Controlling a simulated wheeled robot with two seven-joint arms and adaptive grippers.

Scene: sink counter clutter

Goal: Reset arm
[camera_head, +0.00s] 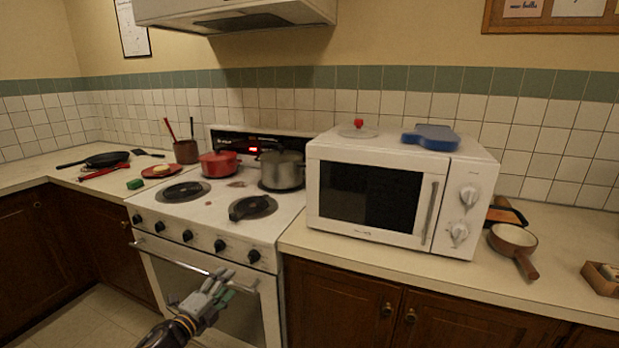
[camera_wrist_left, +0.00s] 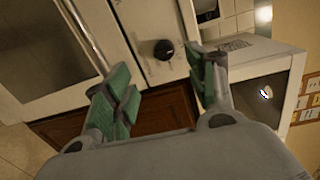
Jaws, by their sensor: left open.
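My left gripper (camera_head: 218,285) is low in front of the white stove's oven door, near its handle. In the left wrist view its two green-padded fingers (camera_wrist_left: 165,88) stand wide apart with nothing between them. Beyond them are the stove front with a black knob (camera_wrist_left: 163,49), dark brown cabinet wood and the microwave at the right. My right gripper is in neither view.
The white stove (camera_head: 145,206) carries a red pot (camera_head: 219,163) and a grey pot (camera_head: 283,170). A white microwave (camera_head: 320,150) stands on the right counter, with a blue object (camera_head: 431,137) on top. A small pan (camera_head: 513,240) lies right of it. The floor before the oven is clear.

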